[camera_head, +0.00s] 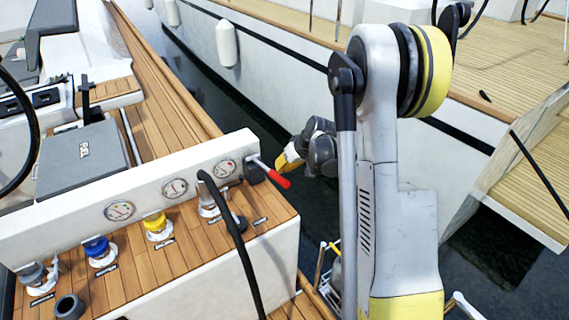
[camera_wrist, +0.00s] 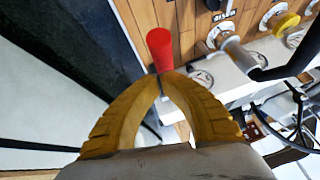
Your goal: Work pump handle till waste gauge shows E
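The pump handle (camera_head: 272,174), a metal rod with a red grip, sticks out from a dark mount at the right end of the white panel. My gripper (camera_head: 284,161) is just beyond the handle in the head view. In the wrist view, its yellow fingertips (camera_wrist: 164,76) come together at the lower end of the red grip (camera_wrist: 160,48). The fingers look shut; I cannot tell whether they touch the handle. Three round gauges, left (camera_head: 119,210), middle (camera_head: 175,188) and right (camera_head: 224,168), are on the panel. Their lettering is too small to read, so I cannot tell which is waste.
Blue (camera_head: 97,247) and yellow (camera_head: 156,224) deck caps stand before the panel on the wooden ledge. A black hose (camera_head: 236,240) curves down in front of the panel near the right gauge. Water and a neighbouring white hull (camera_head: 270,80) lie beyond the boat's side.

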